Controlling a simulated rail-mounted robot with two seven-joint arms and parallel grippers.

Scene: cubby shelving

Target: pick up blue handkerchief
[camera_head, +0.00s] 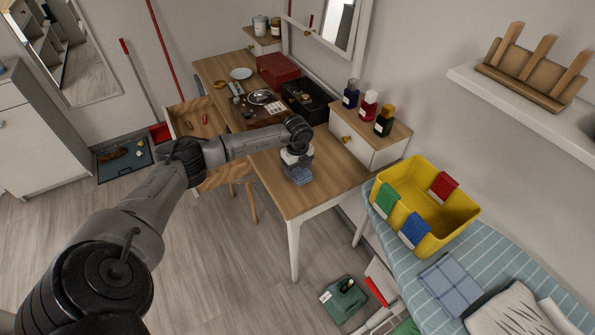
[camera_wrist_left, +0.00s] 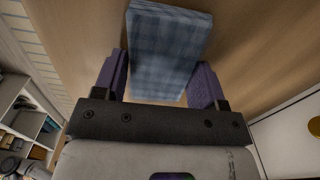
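The blue handkerchief (camera_wrist_left: 165,50) is a folded pale-blue checked cloth, large in the left wrist view. It also shows in the head view (camera_head: 299,177), just below my left gripper (camera_head: 298,168), over the front part of the wooden desk. In the wrist view the purple fingers of my left gripper (camera_wrist_left: 160,80) stand on either side of the cloth and appear to press its edges. The far end of the cloth extends past the fingertips. I cannot tell whether its underside touches the desk. My right gripper is out of view.
The desk (camera_head: 322,190) holds a drawer unit (camera_head: 357,150) with bottles, a dark box (camera_head: 305,98) and small items. A yellow bin (camera_head: 455,222) with coloured cloths on its side stands on a striped bench (camera_head: 500,245) at right. The desk's front right corner is clear.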

